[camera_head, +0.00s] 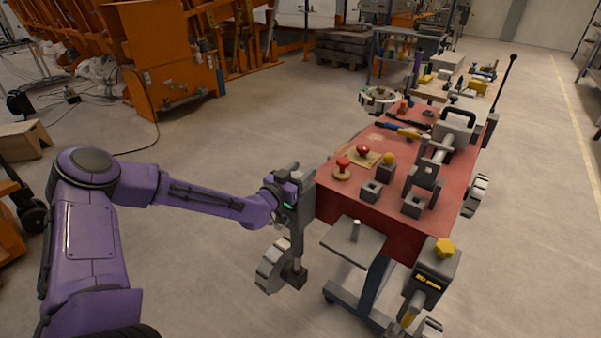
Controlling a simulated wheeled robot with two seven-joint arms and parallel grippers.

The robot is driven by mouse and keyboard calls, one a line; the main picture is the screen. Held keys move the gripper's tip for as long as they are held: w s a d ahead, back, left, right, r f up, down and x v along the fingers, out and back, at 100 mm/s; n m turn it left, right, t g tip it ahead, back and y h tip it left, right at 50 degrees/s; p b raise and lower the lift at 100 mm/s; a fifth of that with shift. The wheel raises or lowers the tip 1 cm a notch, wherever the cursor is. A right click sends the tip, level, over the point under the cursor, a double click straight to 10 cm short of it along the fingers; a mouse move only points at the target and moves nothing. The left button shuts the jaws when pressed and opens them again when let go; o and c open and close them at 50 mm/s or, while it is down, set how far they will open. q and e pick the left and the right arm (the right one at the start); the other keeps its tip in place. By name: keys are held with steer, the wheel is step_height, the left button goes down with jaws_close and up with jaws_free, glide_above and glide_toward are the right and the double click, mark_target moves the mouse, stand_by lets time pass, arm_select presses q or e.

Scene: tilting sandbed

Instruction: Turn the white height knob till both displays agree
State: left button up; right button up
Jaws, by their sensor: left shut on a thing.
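A pale, wheel-like knob (269,268), which I take for the white height knob, shows at the near left of the red bench. My left gripper (294,277) hangs down from my purple wrist beside it. Its fingers are shut at the knob's right side; the grip itself is small and partly hidden. A dark box with small yellow characters, seemingly a display (428,283), stands at the bench's near right corner. Its reading is too small to tell. I cannot make out a second display. My right gripper is not in view.
The red bench top (345,195) carries red-topped knobs (363,149), small grey blocks and a grey clamp-like fixture (428,172). A yellow star knob (444,248) tops the near right corner. A grey side shelf (353,240) juts out near my gripper.

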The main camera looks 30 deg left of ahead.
arm_select(q)
steer(key=shift+y, duration=0.3)
steer(key=shift+n+y, duration=0.8)
steer(key=shift+y, duration=0.3)
steer(key=n+y, duration=0.1)
steer(key=n+g+y, duration=0.1)
steer(key=y, duration=0.1)
steer(key=n+y, duration=0.1)
steer(key=y, duration=0.1)
steer(key=shift+a, duration=0.3)
steer(key=shift+s+a+n+g+y+b, duration=0.2)
steer(key=shift+n+g+y, duration=0.55)
steer(key=shift+n+y, duration=0.3)
steer(key=shift+s+a+n+g+y+b, duration=0.15)
steer(key=shift+n+g+y, duration=0.65)
steer(key=shift+y, duration=0.45)
steer(key=shift+w+n, duration=0.1)
steer(key=shift+n, duration=0.15)
steer(key=o, duration=1)
steer(key=shift+d, duration=0.1)
